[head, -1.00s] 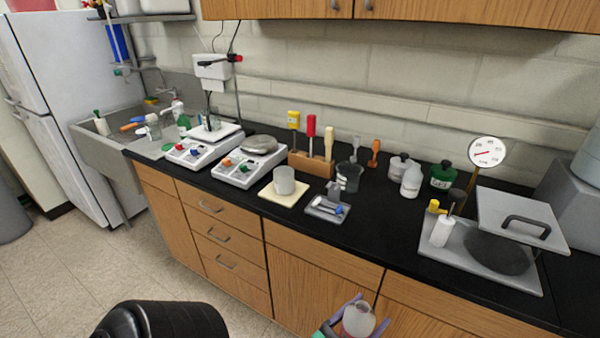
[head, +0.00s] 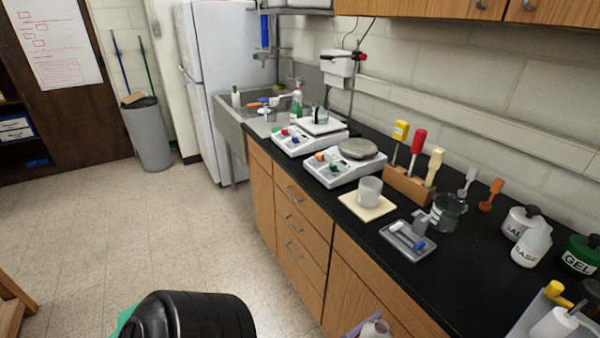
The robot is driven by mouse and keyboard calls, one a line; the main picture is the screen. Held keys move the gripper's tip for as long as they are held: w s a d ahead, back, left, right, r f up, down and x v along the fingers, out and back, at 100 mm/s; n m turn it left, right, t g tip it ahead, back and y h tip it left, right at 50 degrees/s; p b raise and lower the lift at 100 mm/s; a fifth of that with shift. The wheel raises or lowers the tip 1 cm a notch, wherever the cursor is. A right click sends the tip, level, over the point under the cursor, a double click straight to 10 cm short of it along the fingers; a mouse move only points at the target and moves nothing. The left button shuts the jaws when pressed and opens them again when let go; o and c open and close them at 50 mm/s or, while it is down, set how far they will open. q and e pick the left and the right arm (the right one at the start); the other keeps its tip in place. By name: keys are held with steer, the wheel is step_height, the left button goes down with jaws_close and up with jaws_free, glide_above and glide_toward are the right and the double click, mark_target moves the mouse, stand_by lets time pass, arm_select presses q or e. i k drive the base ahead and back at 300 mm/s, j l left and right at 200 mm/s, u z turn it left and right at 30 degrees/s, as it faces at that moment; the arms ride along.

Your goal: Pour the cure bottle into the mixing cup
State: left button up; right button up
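The whitish translucent cup (head: 369,190), which looks like the mixing cup, stands upright on a cream pad (head: 347,204) near the counter's front edge. At the bottom edge of the head view, the rounded white top of a bottle (head: 376,330) shows beside a purple finger of a gripper (head: 362,327). I take this to be the cure bottle in my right gripper, but no label shows and most of it is cut off. It is below and in front of the counter, apart from the cup. My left gripper is not in view.
A grey tray with small tools (head: 408,240) and a dark glass beaker (head: 447,213) stand right of the cup. Behind are a tool block (head: 408,186) and a hot plate (head: 345,166). White bottles, one marked BASE (head: 531,246), stand at right.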

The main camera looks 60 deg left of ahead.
mark_target(369, 189)
steer(key=u, duration=0.8)
